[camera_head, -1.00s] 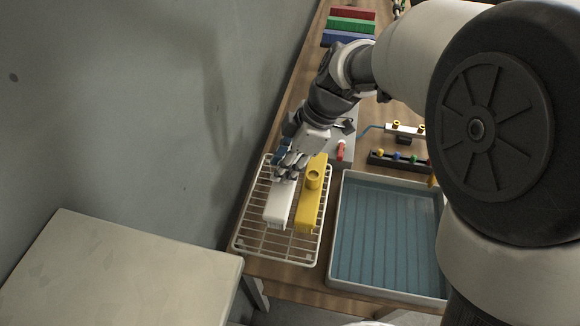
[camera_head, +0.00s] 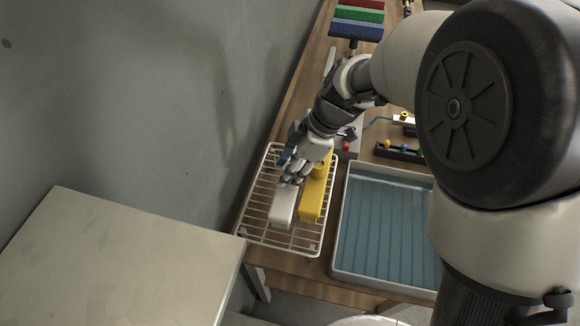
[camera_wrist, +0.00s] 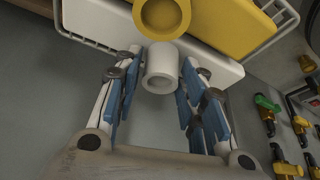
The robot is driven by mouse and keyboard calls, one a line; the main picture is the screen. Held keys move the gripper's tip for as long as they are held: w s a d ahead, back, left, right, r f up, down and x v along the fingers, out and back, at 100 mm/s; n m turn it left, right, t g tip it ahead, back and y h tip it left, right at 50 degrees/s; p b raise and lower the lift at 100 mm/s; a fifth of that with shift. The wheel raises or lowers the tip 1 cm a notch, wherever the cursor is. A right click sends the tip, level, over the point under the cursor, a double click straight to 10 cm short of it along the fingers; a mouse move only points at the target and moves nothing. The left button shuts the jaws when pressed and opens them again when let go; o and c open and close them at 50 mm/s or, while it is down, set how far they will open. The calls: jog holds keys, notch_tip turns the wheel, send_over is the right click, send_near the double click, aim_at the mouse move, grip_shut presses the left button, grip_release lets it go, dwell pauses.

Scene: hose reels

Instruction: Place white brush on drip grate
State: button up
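The white brush (camera_head: 284,206) lies on the wire drip grate (camera_head: 260,238), beside the yellow brush (camera_head: 311,203) on its right. It seems to rest on the wires, though its contact with them is not clearly visible. My gripper (camera_head: 291,180) is low over the far end of the white brush. In the wrist view my gripper (camera_wrist: 158,88) is open around the round white socket (camera_wrist: 161,74), with a gap at its left side. The white block (camera_wrist: 95,18) shows behind the socket, and the yellow brush (camera_wrist: 225,28) beyond it.
A blue-floored tray (camera_head: 337,255) stands right of the grate. A small box with a red knob (camera_head: 346,146) is beyond it. Coloured blocks (camera_head: 357,17) lie at the far end. A pale table (camera_head: 110,260) is at lower left, with the wall behind.

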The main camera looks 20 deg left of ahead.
jog(key=shift+o, duration=0.7)
jog(key=shift+r+p, duration=0.25)
jog(key=shift+p, duration=0.05)
jog(key=p+v, duration=0.2)
jog(key=v, duration=1)
jog(key=shift+p, duration=0.3)
jog(key=shift+d, duration=0.15)
jog(key=s+d+r+m+t, duration=0.1)
jog(key=s+d+r+m, duration=0.15)
jog(key=d, duration=0.25)
jog(key=s+d+r+m+t+h, duration=0.1)
jog(key=s+d+r+m, duration=0.1)
jog(key=d+m, duration=0.2)
jog(key=s+d+r+m+t, duration=0.1)
jog(key=s+d+r+m, duration=0.1)
jog(key=d+m, duration=0.25)
jog(key=s+d+f+m+t+h, duration=0.1)
jog(key=s+d+m+t+h, duration=0.2)
jog(key=s+d+m, duration=0.7)
jog(key=shift+d+f+m, duration=0.2)
jog(key=shift+d+m, duration=0.4)
jog(key=shift+d, duration=0.05)
